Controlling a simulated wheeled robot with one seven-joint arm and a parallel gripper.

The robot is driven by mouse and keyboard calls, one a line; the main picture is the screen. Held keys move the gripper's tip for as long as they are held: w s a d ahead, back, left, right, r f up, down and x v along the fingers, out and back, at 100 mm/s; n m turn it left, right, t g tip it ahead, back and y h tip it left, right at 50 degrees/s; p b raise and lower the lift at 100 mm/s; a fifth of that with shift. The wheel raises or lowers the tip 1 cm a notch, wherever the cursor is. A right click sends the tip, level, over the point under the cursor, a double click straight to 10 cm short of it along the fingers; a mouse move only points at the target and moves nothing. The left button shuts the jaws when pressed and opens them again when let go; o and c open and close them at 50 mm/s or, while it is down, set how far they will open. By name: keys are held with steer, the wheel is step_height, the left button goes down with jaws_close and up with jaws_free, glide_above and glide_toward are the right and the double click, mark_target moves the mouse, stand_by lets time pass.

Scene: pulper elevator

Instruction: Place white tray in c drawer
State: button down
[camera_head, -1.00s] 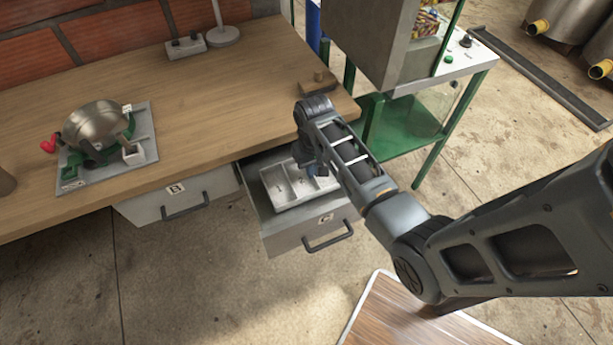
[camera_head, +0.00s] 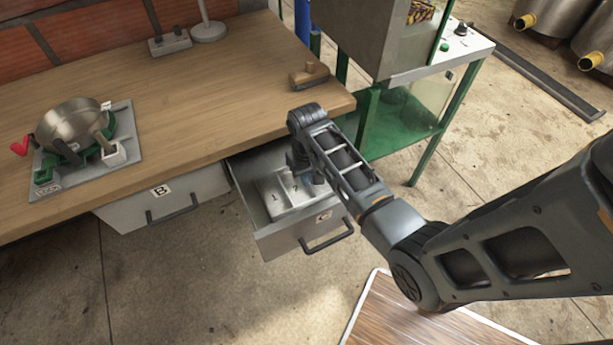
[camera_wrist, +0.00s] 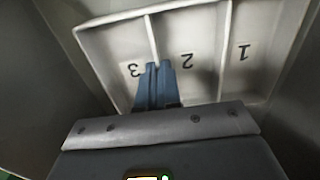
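The white tray (camera_head: 271,190) is inside the open C drawer (camera_head: 290,241). Its numbered compartments show in the wrist view (camera_wrist: 200,50), marked 1, 2 and 3. My gripper (camera_wrist: 159,66) reaches down into the drawer. Its two blue fingers are close together on the divider between compartments 2 and 3, shut on the tray. In the head view my gripper (camera_head: 300,180) is partly hidden by my arm, which also covers the tray's right part. Whether the tray rests fully on the drawer floor cannot be told.
The closed B drawer (camera_head: 170,200) is to the left under the wooden workbench (camera_head: 200,100). A metal device (camera_head: 75,130) on a plate and a wooden block (camera_head: 309,76) stand on the bench. A green-framed machine (camera_head: 440,120) stands to the right, close to my arm.

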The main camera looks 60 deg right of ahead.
steer(key=shift+f, duration=0.15)
steer(key=c, duration=1.3)
jaws_free()
steer(key=shift+c, duration=0.2)
step_height(320, 180, up, 12)
steer(key=shift+p, duration=0.4)
